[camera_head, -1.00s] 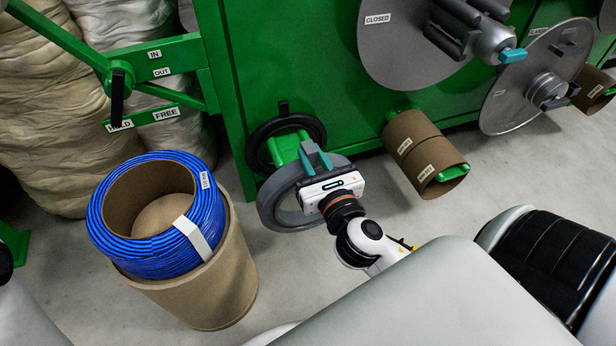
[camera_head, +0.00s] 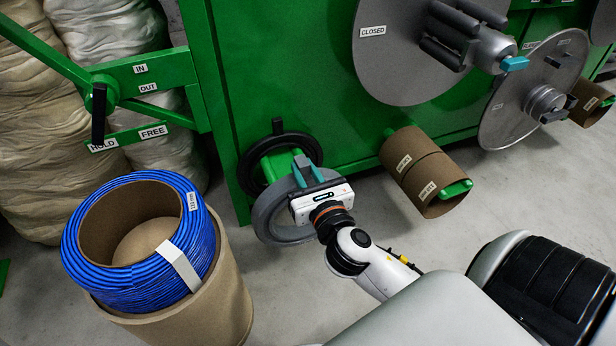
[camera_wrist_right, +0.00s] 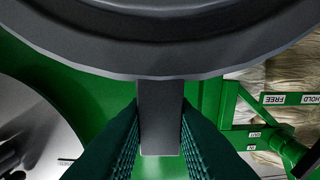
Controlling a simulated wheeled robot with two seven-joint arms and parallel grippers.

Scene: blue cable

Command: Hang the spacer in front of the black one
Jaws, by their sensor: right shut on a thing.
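My right gripper (camera_head: 308,174) is shut on the upper tab of a grey ring-shaped spacer (camera_head: 262,217) and holds it upright above the floor. In the right wrist view the tab (camera_wrist_right: 160,120) sits between the teal fingers, with the ring's dark rim above. A black ring (camera_head: 245,168) hangs on a green peg (camera_head: 278,163) of the green machine. The grey spacer is in front of and a little below the black ring, close to the peg. I cannot tell whether the peg passes through it. My left gripper is out of view.
A blue cable coil (camera_head: 84,236) sits on a brown drum (camera_head: 222,305) at left. Brown cardboard cores (camera_head: 412,168) hang on another peg to the right. Grey reel discs (camera_head: 385,72) stand on the machine (camera_head: 225,90). The grey floor below is clear.

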